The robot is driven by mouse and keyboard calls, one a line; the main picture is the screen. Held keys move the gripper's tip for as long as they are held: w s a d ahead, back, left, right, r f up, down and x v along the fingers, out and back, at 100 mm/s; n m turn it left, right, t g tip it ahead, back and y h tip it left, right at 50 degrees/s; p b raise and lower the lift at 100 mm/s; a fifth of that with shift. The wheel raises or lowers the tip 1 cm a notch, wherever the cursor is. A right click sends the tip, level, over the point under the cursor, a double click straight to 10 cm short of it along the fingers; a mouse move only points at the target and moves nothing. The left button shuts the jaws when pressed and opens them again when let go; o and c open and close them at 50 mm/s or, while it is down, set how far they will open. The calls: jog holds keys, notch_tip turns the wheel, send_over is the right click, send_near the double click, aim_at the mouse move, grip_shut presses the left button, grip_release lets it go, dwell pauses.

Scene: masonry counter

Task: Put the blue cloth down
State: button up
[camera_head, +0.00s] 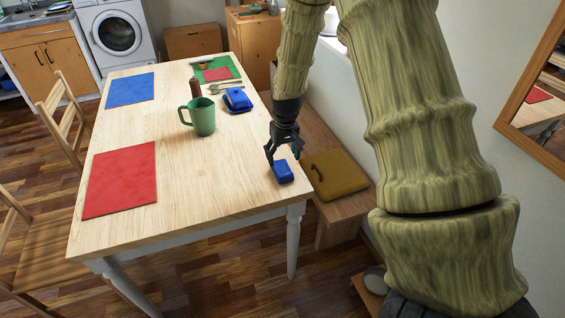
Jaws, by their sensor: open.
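The blue cloth (283,172) shows as a small, thick blue block near the right edge of the wooden table (215,185). It appears to rest on the table top. My gripper (283,158) points down just behind and above it, with its fingers spread apart. One finger is at the left of the cloth and the other at its upper right. I cannot tell whether the fingers touch it.
A green mug (202,117), a brown bottle-like thing (195,87) and a blue lidded dish (237,100) stand farther back. Red (121,180) and blue (130,90) mats lie at the left. A bench with a yellow cushion (336,174) is at the right.

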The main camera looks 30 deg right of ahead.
aim_at(283, 167)
jog(key=shift+s+a+r+b, duration=0.1)
jog(key=shift+s+r+b, duration=0.1)
jog(key=shift+r, duration=1)
jog(key=shift+s+r+b, duration=0.15)
jog(key=shift+r, duration=1)
